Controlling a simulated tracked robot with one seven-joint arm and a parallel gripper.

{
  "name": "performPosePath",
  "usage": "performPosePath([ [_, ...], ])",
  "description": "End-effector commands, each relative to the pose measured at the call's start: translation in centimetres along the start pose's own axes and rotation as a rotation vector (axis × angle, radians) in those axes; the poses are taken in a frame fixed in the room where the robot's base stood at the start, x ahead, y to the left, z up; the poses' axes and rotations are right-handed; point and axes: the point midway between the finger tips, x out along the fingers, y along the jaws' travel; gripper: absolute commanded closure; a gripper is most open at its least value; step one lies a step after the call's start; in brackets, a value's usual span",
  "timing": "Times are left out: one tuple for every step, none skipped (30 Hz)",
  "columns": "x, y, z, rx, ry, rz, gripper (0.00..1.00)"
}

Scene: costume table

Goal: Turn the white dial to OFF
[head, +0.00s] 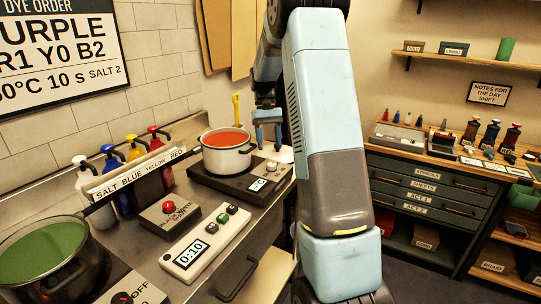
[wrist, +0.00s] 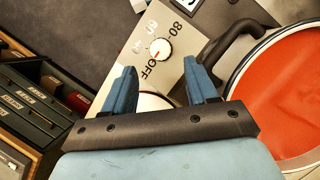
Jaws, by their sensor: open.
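The white dial (wrist: 161,49) is on the pale control panel of the hot plate in the wrist view. A small red mark sits on its lower-left side, toward the printed OFF; its exact setting is hard to tell. In the head view the dial (head: 271,167) is small, at the right of the dark hot plate (head: 232,186). My gripper (wrist: 159,72) is open and empty, its blue fingers apart. The dial lies ahead of the gap between the fingertips, not between them. In the head view my gripper (head: 268,138) is above and behind the dial, near the pot.
A white pot (head: 225,158) of red liquid stands on the hot plate. Its dark handle (wrist: 228,45) is close to the right finger. A pale round thing (wrist: 152,101) lies below the fingers. A pot of green liquid (head: 40,250), a timer (head: 205,242) and several bottles stand left.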

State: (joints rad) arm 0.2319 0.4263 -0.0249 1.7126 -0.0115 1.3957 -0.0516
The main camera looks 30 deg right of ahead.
Motion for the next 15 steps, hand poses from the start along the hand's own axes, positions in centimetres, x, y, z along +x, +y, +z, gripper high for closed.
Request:
performPosePath([
  [-1.1,0.0,-0.1,0.000,0.004,0.000,0.42],
  [-1.6,0.0,0.0,0.000,0.002,0.000,0.42],
  [-2.4,0.0,-0.1,0.000,0.003,0.000,0.42],
  [-3.0,0.0,-0.1,0.000,0.002,0.000,0.42],
  [-3.5,0.0,-0.1,0.000,0.002,0.000,0.42],
  [-4.1,0.0,0.0,0.000,0.002,0.000,0.42],
  [-4.6,0.0,0.0,0.000,0.001,0.000,0.42],
  [-5.0,0.0,0.0,0.000,0.002,0.000,0.42],
  [-5.5,0.0,0.0,0.000,0.001,0.000,0.42],
  [-5.8,0.0,0.0,0.000,0.000,0.000,0.42],
  [-6.1,0.0,0.0,0.000,0.000,0.000,0.42],
  [-6.4,0.0,0.0,0.000,0.001,0.000,0.42],
  [-6.6,0.0,0.0,0.000,0.000,0.000,0.42],
  [-6.8,0.0,0.0,0.000,-0.001,0.000,0.42],
  [-6.9,0.0,0.0,0.000,-0.002,0.000,0.42],
])
